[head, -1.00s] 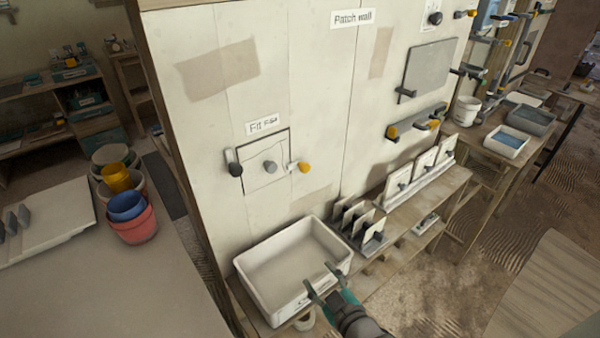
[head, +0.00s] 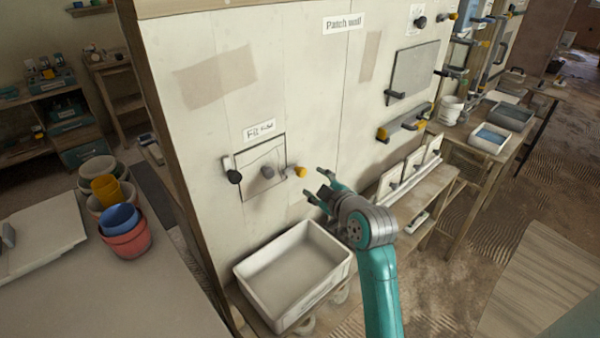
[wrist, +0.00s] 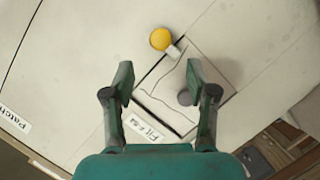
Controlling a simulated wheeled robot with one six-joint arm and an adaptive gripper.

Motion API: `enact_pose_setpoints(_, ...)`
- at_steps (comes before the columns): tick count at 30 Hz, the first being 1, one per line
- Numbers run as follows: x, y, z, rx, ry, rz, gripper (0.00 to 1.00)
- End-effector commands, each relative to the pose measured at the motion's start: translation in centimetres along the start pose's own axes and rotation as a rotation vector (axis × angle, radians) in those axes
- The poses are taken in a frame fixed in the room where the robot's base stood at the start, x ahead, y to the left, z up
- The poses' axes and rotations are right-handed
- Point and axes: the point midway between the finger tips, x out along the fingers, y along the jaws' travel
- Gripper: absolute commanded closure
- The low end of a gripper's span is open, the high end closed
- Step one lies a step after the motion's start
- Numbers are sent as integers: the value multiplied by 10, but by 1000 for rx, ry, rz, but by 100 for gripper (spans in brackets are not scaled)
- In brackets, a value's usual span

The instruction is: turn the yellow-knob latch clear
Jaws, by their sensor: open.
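The yellow knob (head: 301,172) sits on a small pale latch bar (head: 288,172) at the right edge of a square panel (head: 258,158) in the wall. The bar's inner end appears to meet the panel edge. My gripper (head: 317,185) is open and empty, just right of the yellow knob in the head view. In the wrist view the yellow knob (wrist: 160,39) lies beyond the open fingertips (wrist: 158,68), between their lines, apart from both.
A white tub (head: 247,268) stands on a low bench below the panel. Small boards (head: 412,165) stand on the bench to the right. Yellow-ended brackets (head: 383,134) project from the wall at upper right. Stacked buckets (head: 126,240) are on the left table.

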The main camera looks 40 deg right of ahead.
Motion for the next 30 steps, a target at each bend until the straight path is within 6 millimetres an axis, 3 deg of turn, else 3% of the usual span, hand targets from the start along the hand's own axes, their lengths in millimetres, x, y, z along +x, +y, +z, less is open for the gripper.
enact_pose_setpoints(15,83,-1,0,1,-1,-1,43)
enact_pose_setpoints(21,96,-1,0,1,0,0,43)
enact_pose_setpoints(30,97,-1,0,1,0,0,43)
